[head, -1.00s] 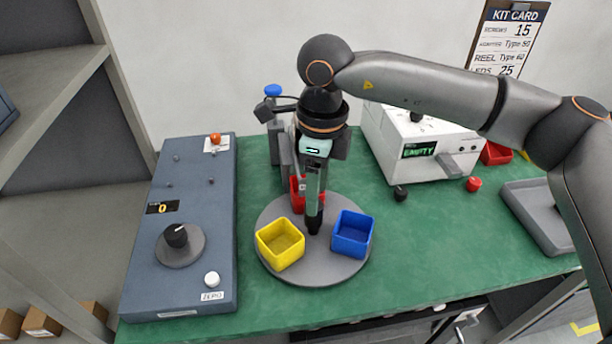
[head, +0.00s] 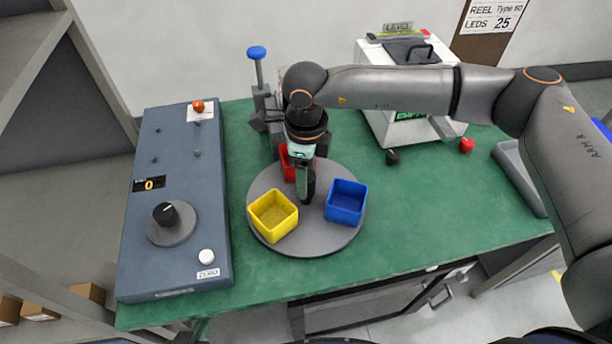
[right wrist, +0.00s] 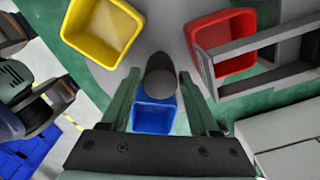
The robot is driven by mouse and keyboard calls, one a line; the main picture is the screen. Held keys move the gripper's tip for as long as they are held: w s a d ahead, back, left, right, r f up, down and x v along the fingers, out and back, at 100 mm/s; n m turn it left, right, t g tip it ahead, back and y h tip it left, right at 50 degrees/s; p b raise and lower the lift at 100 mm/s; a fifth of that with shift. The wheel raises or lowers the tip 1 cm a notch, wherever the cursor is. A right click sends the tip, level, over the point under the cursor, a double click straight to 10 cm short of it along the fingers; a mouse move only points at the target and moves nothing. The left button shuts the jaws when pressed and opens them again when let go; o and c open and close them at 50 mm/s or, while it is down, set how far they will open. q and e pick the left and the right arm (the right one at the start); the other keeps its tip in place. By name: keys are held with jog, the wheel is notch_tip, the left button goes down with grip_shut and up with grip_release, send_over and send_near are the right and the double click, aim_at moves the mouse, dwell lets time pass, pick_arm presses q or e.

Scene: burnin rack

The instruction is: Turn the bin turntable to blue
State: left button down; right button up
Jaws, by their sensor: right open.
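The round grey bin turntable (head: 318,236) lies on the green bench. It bears a yellow bin (head: 273,216) at front left, a blue bin (head: 346,202) at right and a red bin (head: 290,161) at the back, partly hidden by my right gripper. My right gripper (head: 306,198) points down over the turntable's middle. In the right wrist view its open fingers (right wrist: 157,88) stand either side of a dark grey post (right wrist: 160,76) at the turntable's centre. I cannot tell whether they touch it. My left gripper is not in view.
A blue-grey panel (head: 213,240) with a black knob stands left of the turntable. A grey stand with a blue top (head: 257,53) is close behind it. A white machine (head: 372,60) stands at back right.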

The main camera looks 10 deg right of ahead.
jog(key=shift+f, duration=0.85)
jog(key=shift+c, duration=0.4)
grip_shut()
jog(key=shift+w+r, duration=0.1)
dwell(0.3)
